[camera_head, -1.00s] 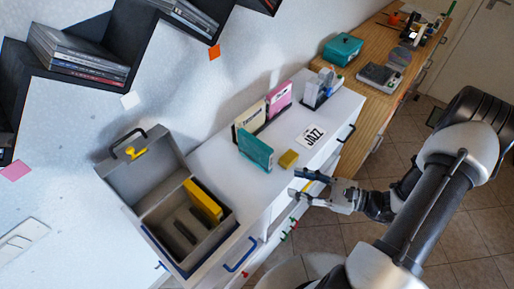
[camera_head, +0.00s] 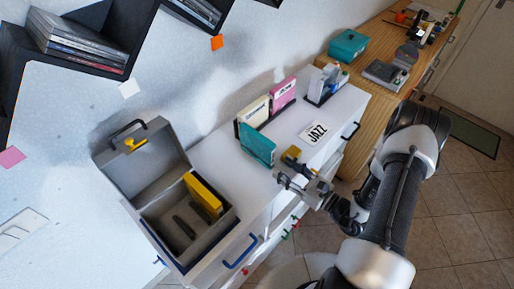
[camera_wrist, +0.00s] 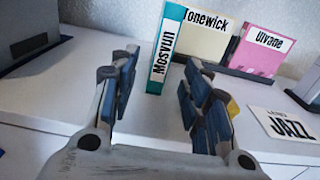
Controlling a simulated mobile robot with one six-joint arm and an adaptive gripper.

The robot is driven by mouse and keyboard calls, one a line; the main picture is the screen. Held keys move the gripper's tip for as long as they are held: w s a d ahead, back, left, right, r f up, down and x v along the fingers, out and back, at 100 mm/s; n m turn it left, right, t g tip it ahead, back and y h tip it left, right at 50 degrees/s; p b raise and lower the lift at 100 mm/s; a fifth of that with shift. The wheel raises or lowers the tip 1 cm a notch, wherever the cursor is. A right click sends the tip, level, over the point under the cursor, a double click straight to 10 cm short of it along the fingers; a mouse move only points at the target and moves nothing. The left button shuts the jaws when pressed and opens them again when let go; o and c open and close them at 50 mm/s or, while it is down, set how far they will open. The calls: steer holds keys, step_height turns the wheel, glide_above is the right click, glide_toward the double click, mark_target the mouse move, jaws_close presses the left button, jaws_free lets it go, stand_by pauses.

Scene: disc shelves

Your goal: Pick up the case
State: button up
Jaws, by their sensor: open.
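A teal case (camera_head: 257,146) labelled "Mosvun" stands upright on the white cabinet top. It also shows in the wrist view (camera_wrist: 168,50), spine towards me. My gripper (camera_head: 287,169) is open and empty, at the cabinet's front edge. In the wrist view its two fingers (camera_wrist: 161,68) are apart, with the teal case ahead between their tips and not touched.
A yellow block (camera_head: 291,152) is beside my gripper, partly hidden by a finger in the wrist view. A "JAZZ" card (camera_head: 315,132) lies to the right. An open grey box (camera_head: 166,214) with a yellow case (camera_head: 203,195) inside stands left. Dark shelves (camera_head: 85,48) hang above.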

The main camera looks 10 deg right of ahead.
mark_target(273, 158)
steer(key=x, duration=0.3)
steer(key=b+x, duration=0.1)
steer(key=x, duration=0.2)
steer(key=shift+w+r, duration=0.2)
steer(key=shift+r, duration=0.05)
jaws_close()
stand_by(0.3)
